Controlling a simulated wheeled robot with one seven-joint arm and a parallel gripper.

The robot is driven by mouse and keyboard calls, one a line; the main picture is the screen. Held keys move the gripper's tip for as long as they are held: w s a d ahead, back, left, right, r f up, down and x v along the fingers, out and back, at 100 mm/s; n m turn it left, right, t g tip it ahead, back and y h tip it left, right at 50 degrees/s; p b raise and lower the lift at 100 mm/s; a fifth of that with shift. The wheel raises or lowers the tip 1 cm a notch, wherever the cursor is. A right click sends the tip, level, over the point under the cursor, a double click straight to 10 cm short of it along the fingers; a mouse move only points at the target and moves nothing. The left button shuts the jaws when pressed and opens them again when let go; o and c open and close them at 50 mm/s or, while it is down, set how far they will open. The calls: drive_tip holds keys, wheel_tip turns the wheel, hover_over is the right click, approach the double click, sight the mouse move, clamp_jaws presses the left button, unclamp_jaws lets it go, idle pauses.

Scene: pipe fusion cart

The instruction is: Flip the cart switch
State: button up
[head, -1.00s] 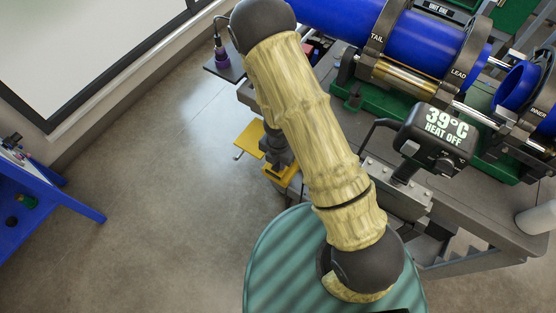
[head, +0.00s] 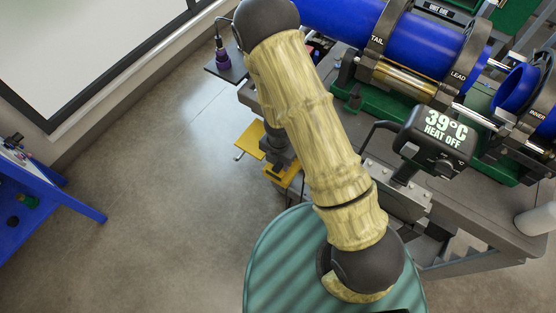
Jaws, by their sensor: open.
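The cart (head: 470,215) is a grey metal bench at the right, carrying the pipe machine. A black heater box (head: 436,138) on it reads "39°C HEAT OFF". I cannot make out which part is the cart switch; it may be hidden behind my arm or too small to tell. My arm crosses the middle of the view, from its base at the bottom to the dark elbow at the top. My gripper does not show; it is out of the frame or behind the arm.
Blue pipes (head: 430,45) lie in clamps marked TAIL, LEAD and INNER. A dark side shelf (head: 228,68) holds a purple-based tool. Yellow plates (head: 250,140) stick out low at the cart's left end. A blue table (head: 45,200) stands far left. The floor between is clear.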

sight(278, 165)
wheel_tip(278, 165, up, 17)
drive_tip(key=p, duration=1.4)
drive_tip(key=shift+f, duration=0.15)
